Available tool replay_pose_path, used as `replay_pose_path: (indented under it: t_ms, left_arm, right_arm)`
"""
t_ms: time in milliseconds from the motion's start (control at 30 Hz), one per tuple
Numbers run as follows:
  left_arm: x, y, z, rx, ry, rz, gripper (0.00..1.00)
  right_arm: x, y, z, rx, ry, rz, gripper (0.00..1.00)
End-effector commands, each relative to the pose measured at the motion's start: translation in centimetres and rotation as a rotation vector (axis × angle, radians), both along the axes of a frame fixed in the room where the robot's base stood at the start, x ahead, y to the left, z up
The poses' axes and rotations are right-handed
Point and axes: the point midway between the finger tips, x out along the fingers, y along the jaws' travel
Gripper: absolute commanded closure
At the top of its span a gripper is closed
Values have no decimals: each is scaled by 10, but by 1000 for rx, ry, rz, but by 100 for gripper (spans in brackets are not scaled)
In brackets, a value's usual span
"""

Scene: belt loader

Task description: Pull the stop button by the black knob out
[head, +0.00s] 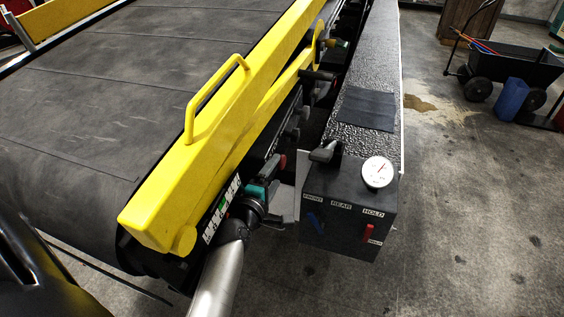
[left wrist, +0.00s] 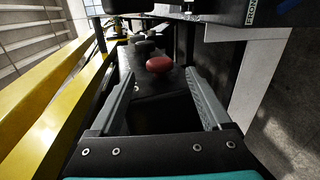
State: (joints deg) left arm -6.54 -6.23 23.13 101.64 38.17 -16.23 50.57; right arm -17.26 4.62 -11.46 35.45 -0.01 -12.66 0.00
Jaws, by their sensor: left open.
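The red stop button (left wrist: 159,64) shows in the left wrist view as a rounded red cap on a dark panel. A black knob (left wrist: 145,47) stands just beyond it. In the head view the red button (head: 283,161) is a small patch at the end of my left gripper (head: 274,168). In the left wrist view my left gripper (left wrist: 160,77) is open, its two grey fingers apart and nothing held between them. The button lies ahead, between the lines of the fingertips; whether they touch it I cannot tell. My right gripper is not in view.
A yellow rail (head: 235,105) with a handle runs along the belt (head: 110,75), left of the gripper. A black control box (head: 345,215) with a gauge (head: 377,172), a black lever (head: 325,152) and blue and red switches stands close right.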

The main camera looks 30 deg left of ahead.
Motion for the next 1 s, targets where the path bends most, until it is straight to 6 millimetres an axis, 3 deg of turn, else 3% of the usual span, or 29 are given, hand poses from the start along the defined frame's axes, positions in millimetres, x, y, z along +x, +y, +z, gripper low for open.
replay_pose_path:
  t_ms: [200,400,833,1000]
  left_arm:
    - [34,8,-5,1,-2,1,19]
    - [53,12,-9,1,0,0,19]
    - [59,14,-9,0,0,0,19]
    - [59,14,-9,0,0,0,38]
  right_arm:
    - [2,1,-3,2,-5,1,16]
    - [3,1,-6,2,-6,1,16]
    - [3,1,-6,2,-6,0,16]
    - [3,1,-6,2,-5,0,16]
